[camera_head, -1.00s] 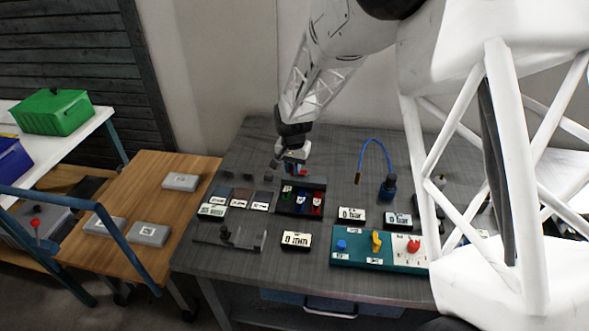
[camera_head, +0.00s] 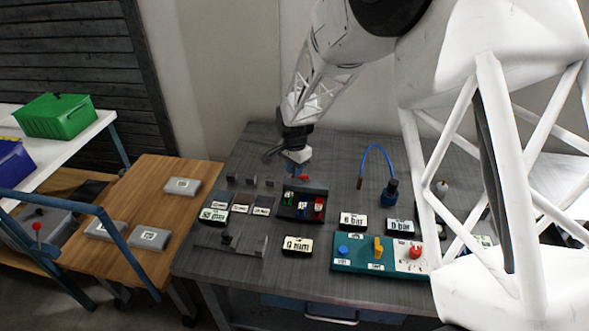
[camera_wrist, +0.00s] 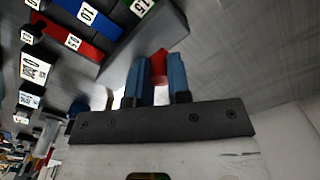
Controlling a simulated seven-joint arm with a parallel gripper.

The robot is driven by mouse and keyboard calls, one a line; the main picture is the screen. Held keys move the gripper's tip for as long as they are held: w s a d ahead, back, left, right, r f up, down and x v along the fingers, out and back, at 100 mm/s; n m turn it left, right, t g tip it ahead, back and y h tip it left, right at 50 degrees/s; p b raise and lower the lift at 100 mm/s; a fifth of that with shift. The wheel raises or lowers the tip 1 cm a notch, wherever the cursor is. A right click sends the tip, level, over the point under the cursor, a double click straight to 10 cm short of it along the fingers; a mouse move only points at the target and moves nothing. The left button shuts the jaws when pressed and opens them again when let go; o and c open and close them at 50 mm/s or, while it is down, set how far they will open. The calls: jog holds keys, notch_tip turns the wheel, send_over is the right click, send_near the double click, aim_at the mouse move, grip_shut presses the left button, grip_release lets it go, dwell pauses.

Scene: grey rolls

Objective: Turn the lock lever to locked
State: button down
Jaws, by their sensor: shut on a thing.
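My gripper (camera_head: 297,170) is over the dark table, just behind a black tray of coloured blocks. In the wrist view its two blue fingers (camera_wrist: 157,72) are shut on a small red piece (camera_wrist: 159,63). The red piece also shows by the fingertips in the head view (camera_head: 304,178). It may be the lock lever, but its shape and markings are mostly hidden between the fingers. I cannot read its angle. A yellow lever (camera_head: 378,247) stands on the teal panel (camera_head: 346,263) at the front right, apart from my gripper.
The black tray (camera_head: 288,215) holds green, blue and red blocks close in front of my gripper. Several labelled blocks lie to its left. A blue bottle-like object (camera_head: 390,192) with a blue hose (camera_head: 377,148) stands to the right. A wooden table (camera_head: 140,207) is at the left.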

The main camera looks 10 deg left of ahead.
jog(key=c, duration=1.1)
grip_release()
jog(key=shift+r, duration=0.1)
jog(key=shift+r, duration=3.85)
